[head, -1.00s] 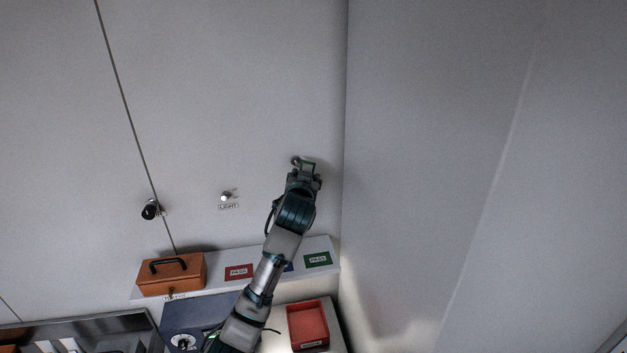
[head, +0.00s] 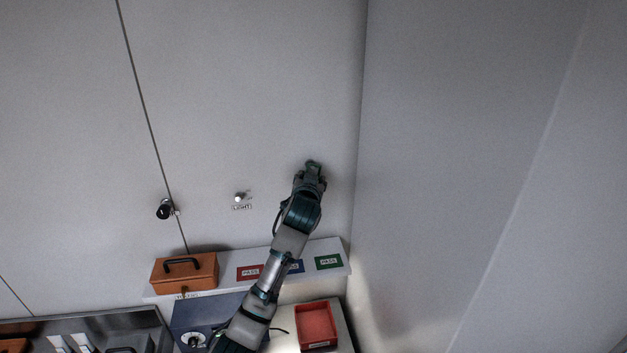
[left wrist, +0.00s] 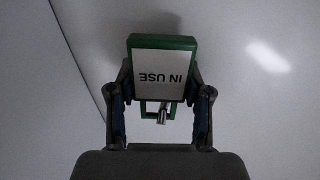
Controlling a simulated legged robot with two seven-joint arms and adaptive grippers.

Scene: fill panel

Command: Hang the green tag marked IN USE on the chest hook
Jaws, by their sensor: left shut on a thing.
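The green tag (left wrist: 162,42) with a white face reading IN USE fills the upper middle of the left wrist view, its lettering upside down there. My left gripper (left wrist: 161,80) is shut on the tag's side edges. A green loop (left wrist: 144,111) shows at the tag's lower end. A short metal peg (left wrist: 163,113), apparently the hook, shows at the loop's opening; I cannot tell whether it passes through. In the head view, my left gripper (head: 312,172) is at the wall with the green tag (head: 313,164) at its tips, covering the hook. My right gripper is not in view.
Left along the wall are a small labelled peg (head: 240,197) and a black knob (head: 165,209). Below, a shelf (head: 232,290) holds an orange box (head: 184,272) and red (head: 250,272), blue and green (head: 328,262) cards. A red tray (head: 316,324) is lower. A side wall (head: 450,150) stands close right.

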